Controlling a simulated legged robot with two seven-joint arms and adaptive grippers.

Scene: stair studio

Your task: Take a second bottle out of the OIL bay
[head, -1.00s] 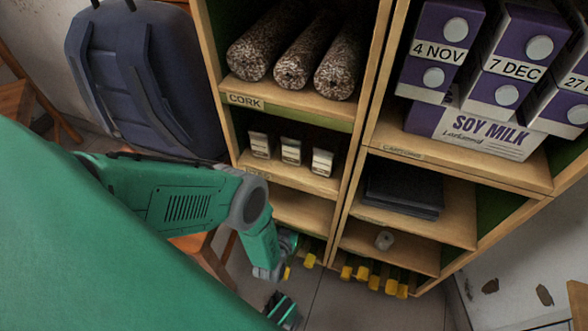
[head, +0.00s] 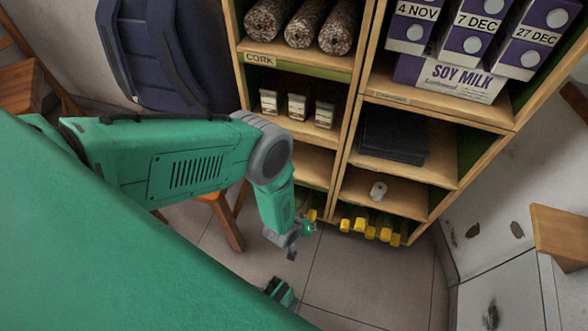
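Bottles with yellow caps (head: 371,233) show low in the shelf's bottom row, in the right column. More yellow (head: 312,214) shows at the bottom of the left column, partly behind my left gripper. No OIL label is readable in the head view. My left gripper (head: 298,238) hangs in front of the bottom of the left column, beside that yellow. It is small and dark, and I cannot tell whether its fingers are open or hold anything.
The wooden shelf (head: 350,150) holds cork rolls (head: 303,22), small cartons (head: 298,107), dark folded items (head: 392,138), a small white object (head: 378,190) and soy milk boxes (head: 450,78). Floor (head: 365,285) before the shelf is clear.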

